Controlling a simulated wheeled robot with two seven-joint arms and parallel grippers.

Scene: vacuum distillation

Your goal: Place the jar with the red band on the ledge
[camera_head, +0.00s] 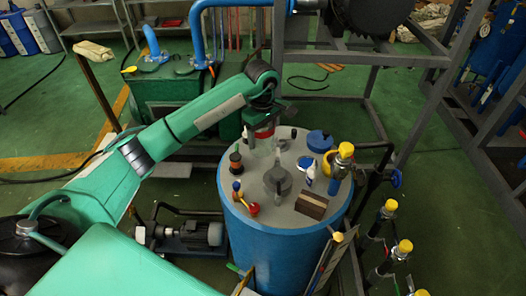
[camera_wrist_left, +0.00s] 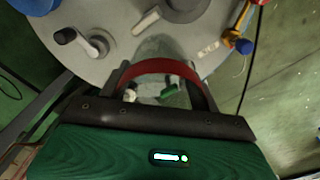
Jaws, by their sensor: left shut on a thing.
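The jar with the red band (camera_head: 265,134) is clear glass and hangs upright over the far part of the blue drum's grey top. It also shows in the left wrist view, where its red band (camera_wrist_left: 160,67) arches between the fingers. My left gripper (camera_head: 266,120) comes down from above and is shut on the jar. In the left wrist view the gripper (camera_wrist_left: 163,92) has a dark finger on each side of the glass. I cannot tell whether the jar's base touches the top. No separate ledge can be clearly told apart. My right gripper is not in view.
The blue drum (camera_head: 275,248) carries a grey lidded piece (camera_head: 278,181), a brown block (camera_head: 312,204), a white bottle (camera_head: 310,175), a blue cap (camera_head: 320,141) and a dark spool (camera_head: 236,162). Yellow-capped valves (camera_head: 346,150) and pipes stand at the right. A pump (camera_head: 200,235) sits on the floor.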

